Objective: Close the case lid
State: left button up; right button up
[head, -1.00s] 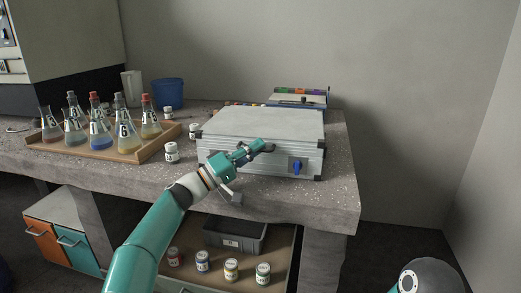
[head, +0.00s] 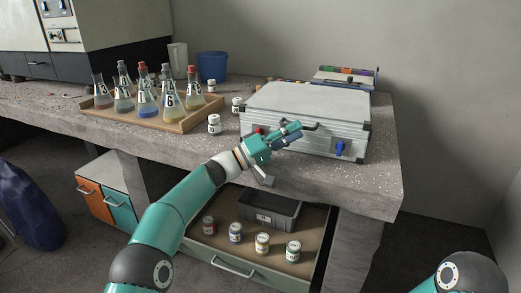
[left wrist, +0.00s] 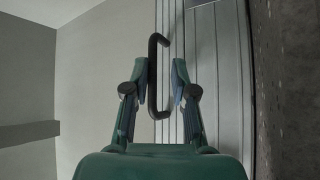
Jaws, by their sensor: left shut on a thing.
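A silver ribbed case (head: 305,103) stands near the right end of the bench, its lid lying flat on top as if down. Its front has a blue latch (head: 340,149) at the right and a red latch (head: 260,131) partly behind my gripper. My left gripper (head: 297,131) is at the front of the case, shut on its dark handle (head: 311,126). In the left wrist view the handle (left wrist: 153,75) runs between the two fingers (left wrist: 157,72). My right gripper is out of view.
A wooden tray (head: 205,117) of labelled flasks and a white jar (head: 214,125) stand left of the case. A rack with coloured parts (head: 345,72) is behind it. Below is an open drawer (head: 220,240) with several jars and a grey bin (head: 270,212).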

pick_arm(q)
jog(key=v, duration=0.9)
jog(key=shift+s+a+f, duration=0.15)
jog(key=shift+a+f, duration=0.05)
jog(key=shift+a, duration=0.05)
